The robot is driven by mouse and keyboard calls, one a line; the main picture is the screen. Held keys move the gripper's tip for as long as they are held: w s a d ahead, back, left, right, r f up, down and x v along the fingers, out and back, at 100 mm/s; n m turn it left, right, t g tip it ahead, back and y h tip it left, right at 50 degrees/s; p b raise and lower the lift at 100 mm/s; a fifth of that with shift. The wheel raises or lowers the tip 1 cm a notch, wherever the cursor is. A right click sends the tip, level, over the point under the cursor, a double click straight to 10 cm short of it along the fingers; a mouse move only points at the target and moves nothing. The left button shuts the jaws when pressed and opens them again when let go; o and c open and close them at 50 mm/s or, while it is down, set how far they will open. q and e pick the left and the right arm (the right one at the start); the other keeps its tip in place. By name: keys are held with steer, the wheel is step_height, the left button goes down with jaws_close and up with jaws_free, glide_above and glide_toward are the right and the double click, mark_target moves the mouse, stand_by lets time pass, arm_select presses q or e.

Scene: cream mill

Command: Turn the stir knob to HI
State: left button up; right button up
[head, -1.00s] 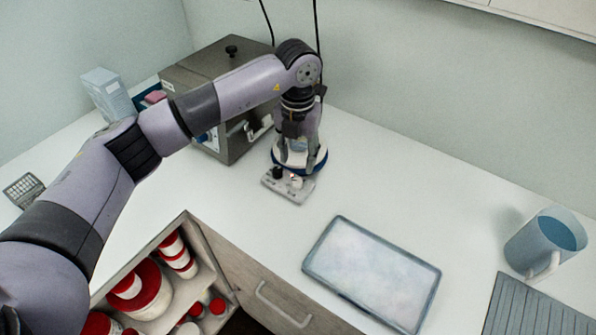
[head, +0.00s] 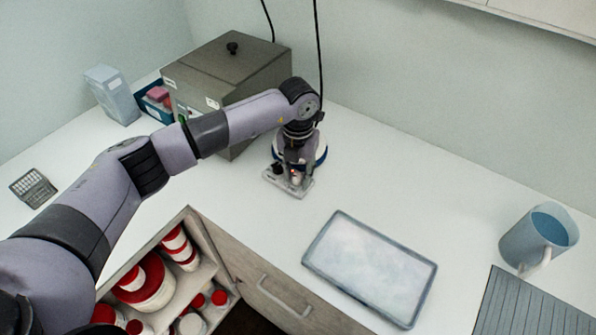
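The stirrer (head: 306,190) stands on the counter, with a round blue-rimmed top plate (head: 320,157) and a light grey front panel. A dark knob (head: 277,168) shows on the panel's left part. A small pale knob (head: 296,179) is further right on the panel, partly hidden by my fingers. My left gripper (head: 296,180) points down over the front panel, with its fingertips at the pale knob. I cannot tell whether the fingers touch it or are closed on it. The panel's lettering and knob pointers are too small to read. My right gripper is not in view.
A grey metal box (head: 230,65) stands behind my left arm. A shallow tray (head: 370,268) lies right of the stirrer, with a blue jug (head: 538,240) further right. An open drawer (head: 185,270) holds red-lidded jars.

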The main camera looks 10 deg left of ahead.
arm_select(q)
jaws_close()
